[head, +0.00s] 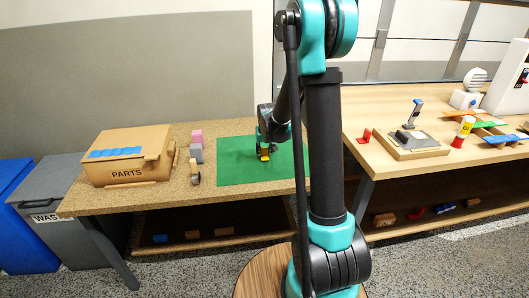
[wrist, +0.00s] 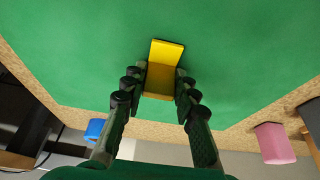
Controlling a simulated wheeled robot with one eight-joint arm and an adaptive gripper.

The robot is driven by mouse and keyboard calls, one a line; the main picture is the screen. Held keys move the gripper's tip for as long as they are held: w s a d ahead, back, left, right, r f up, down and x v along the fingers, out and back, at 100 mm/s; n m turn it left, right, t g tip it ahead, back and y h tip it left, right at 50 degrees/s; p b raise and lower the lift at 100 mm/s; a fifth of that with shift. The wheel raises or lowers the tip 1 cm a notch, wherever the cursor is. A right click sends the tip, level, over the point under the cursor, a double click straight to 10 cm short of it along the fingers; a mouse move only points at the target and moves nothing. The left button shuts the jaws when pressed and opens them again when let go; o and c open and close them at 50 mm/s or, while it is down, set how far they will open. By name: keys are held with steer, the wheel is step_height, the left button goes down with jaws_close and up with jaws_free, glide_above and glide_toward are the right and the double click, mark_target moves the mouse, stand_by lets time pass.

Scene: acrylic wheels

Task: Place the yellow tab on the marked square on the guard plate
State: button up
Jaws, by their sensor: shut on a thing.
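The yellow tab (wrist: 165,52) is between the two fingers of my gripper (wrist: 161,80) in the wrist view, with the fingers closed on its sides. In the head view the tab (head: 265,156) is a small yellow patch below my gripper (head: 264,149), over the green mat (head: 237,174). I cannot tell whether the tab touches the mat. On the right-hand table, a wooden board (head: 390,147) carries a grey fixture with a blue-topped lever (head: 414,110). It may be the guard plate, but I cannot make out a marked square for certain.
A cardboard PARTS box (head: 125,160) stands left on the cork-topped table (head: 95,203). Pink and grey blocks (head: 197,150) stand left of the mat. The right-hand table also holds a red bracket (head: 364,136), a yellow-and-red cylinder (head: 463,131) and coloured strips (head: 492,124).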

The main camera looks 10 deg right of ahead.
steer(key=shift+f, duration=0.2)
steer(key=shift+f, duration=0.1)
steer(key=o, duration=0.8)
steer(key=shift+o, duration=0.2)
